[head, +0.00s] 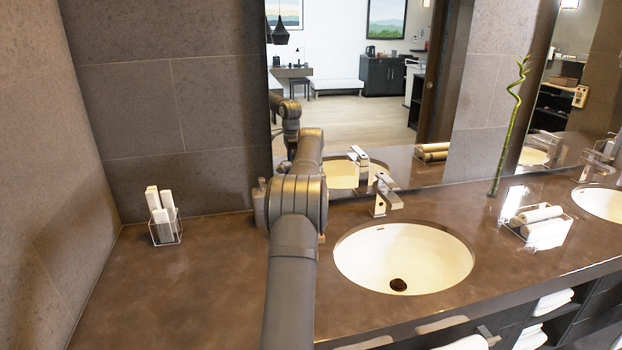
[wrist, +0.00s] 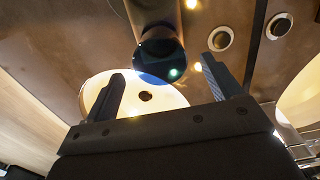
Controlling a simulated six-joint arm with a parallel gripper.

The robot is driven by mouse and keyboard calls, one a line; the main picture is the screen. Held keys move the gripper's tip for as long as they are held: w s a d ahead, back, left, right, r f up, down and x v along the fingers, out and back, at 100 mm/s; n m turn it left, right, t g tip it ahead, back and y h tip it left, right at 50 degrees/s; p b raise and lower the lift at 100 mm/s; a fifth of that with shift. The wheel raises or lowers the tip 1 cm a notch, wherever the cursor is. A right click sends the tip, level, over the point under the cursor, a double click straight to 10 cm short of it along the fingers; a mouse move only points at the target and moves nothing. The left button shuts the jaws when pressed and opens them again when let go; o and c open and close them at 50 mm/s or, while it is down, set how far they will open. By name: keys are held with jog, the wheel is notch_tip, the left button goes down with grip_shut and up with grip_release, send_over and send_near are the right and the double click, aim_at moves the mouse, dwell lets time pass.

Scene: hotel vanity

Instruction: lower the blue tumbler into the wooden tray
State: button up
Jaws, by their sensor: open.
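My gripper (wrist: 162,68) shows in the wrist view with its two dark fingers spread wide apart. Nothing is clasped between them. A dark rounded cylinder (wrist: 155,35) with a bluish glint at its lower end lies beyond the fingers; I cannot tell what it is. In the head view my arm runs up the middle over the counter, and my gripper cannot be made out there.
The brown counter (head: 190,290) is clear at front left. A wire holder (head: 165,227) with white items stands at the back left. The white sink (head: 365,262) and its faucet (head: 383,195) are right of my arm. Rolled towels (head: 540,222) sit farther right. A mirror spans the back.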

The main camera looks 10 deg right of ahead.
notch_tip(320, 180, up, 10)
dwell(0.3)
jog(key=shift+f, duration=0.1)
dwell(0.4)
notch_tip(320, 180, down, 17)
jog(key=shift+f, duration=0.2)
jog(key=shift+r, duration=0.2)
dwell(0.4)
